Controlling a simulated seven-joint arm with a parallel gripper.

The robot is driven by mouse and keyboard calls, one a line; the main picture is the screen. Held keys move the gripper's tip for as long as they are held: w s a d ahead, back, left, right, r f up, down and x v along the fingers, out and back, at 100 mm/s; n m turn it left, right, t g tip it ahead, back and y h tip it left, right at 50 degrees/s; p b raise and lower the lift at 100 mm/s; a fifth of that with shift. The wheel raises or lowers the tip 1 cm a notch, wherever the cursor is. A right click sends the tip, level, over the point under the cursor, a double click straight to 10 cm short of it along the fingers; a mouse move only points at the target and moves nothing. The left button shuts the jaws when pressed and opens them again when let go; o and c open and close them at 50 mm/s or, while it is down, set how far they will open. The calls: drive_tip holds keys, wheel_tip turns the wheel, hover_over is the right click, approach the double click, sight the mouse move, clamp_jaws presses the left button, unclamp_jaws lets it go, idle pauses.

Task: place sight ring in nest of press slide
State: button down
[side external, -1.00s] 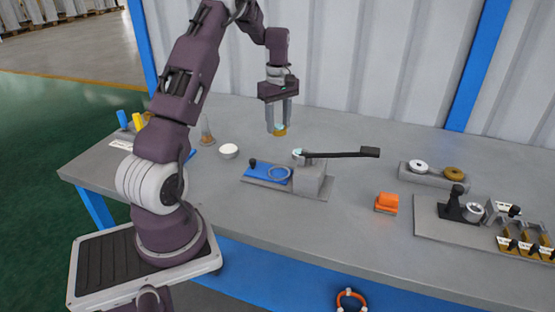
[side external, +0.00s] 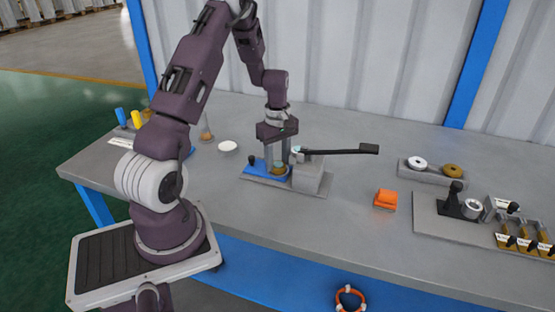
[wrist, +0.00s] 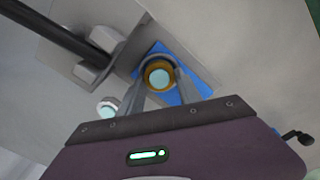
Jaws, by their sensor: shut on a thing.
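The sight ring (wrist: 148,77) is an amber ring with a pale teal glass centre. My gripper (side external: 278,167) is shut on it, one finger on each side, pointing down over the blue press slide (side external: 256,168). The ring also shows in the side view (side external: 279,170), low between the fingertips. In the wrist view the ring lines up with the round grey nest (wrist: 158,57) on the blue slide (wrist: 196,87). The fingers and ring hide most of the nest, so I cannot tell whether the ring touches its seat.
The grey press block (side external: 308,178) with a long dark lever (side external: 345,151) stands just right of my gripper. A white dish (side external: 228,147) is at left, an orange block (side external: 386,199) at right. A holder with two rings (side external: 432,176) is further right.

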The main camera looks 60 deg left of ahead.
sight(278, 163)
drive_tip(key=shift+f, duration=0.1)
drive_tip(key=c, duration=0.8)
unclamp_jaws()
drive_tip(key=shift+c, duration=0.2)
wheel_tip(278, 163, up, 12)
drive_tip(key=d+r+m+t, duration=0.1)
drive_tip(key=d+r+m, duration=0.3)
drive_tip(key=d+r, duration=0.35)
drive_tip(key=s+d+r+m+t, duration=0.2)
drive_tip(key=s+d+m, duration=0.6)
drive_tip(key=d, duration=0.1)
drive_tip(key=s+d+r+m+t, duration=0.2)
drive_tip(key=s+d+r+m, duration=0.1)
drive_tip(key=s+d+m, duration=0.4)
drive_tip(key=s+d, duration=0.2)
drive_tip(key=d, duration=0.1)
drive_tip(key=shift+s+d+r+m+t, duration=0.25)
drive_tip(key=shift+r+m+t, duration=0.05)
drive_tip(key=shift+m, duration=0.1)
